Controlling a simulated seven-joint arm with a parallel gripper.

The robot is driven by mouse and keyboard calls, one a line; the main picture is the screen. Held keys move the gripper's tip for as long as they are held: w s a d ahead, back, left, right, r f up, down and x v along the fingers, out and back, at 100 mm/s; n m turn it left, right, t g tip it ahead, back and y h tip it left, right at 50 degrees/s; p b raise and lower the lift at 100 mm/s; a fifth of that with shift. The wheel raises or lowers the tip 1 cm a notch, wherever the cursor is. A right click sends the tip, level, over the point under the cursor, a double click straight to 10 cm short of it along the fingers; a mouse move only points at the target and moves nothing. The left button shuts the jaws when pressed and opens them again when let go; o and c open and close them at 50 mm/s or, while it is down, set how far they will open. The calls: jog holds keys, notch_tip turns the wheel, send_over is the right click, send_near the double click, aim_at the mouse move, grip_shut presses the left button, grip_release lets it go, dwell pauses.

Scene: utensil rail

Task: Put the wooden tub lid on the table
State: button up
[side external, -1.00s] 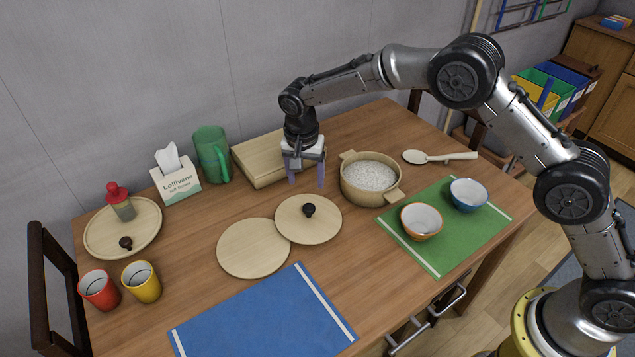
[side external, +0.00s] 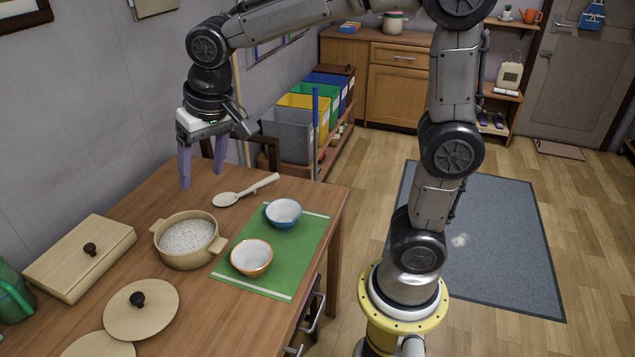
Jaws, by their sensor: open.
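The round wooden lid (side external: 142,310) with a black knob lies flat on the table (side external: 185,330), its near edge by a plain round board (side external: 98,346). The wooden tub (side external: 185,244) stands uncovered to the right, full of white grains. My gripper (side external: 202,178) is open and empty, fingers pointing down, above the back of the table behind the tub. It is apart from the lid and touches nothing that I can see.
A flat wooden box (side external: 80,262) with a brown knob on top lies left of the tub. A spoon (side external: 245,190) lies behind it. Orange-rimmed (side external: 251,257) and blue (side external: 284,212) bowls sit on a green mat (side external: 285,255). A green mug (side external: 12,292) is cut off at left.

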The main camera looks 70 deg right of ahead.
jog(key=s+d+n+t, duration=0.1)
jog(key=s+d+n, duration=0.1)
jog(key=s, duration=0.8)
jog(key=s+d+f+n+t, duration=0.1)
jog(key=s+d+n, duration=0.1)
jog(key=s, duration=0.8)
jog(key=shift+d+f, duration=0.15)
jog(key=shift+f, duration=0.15)
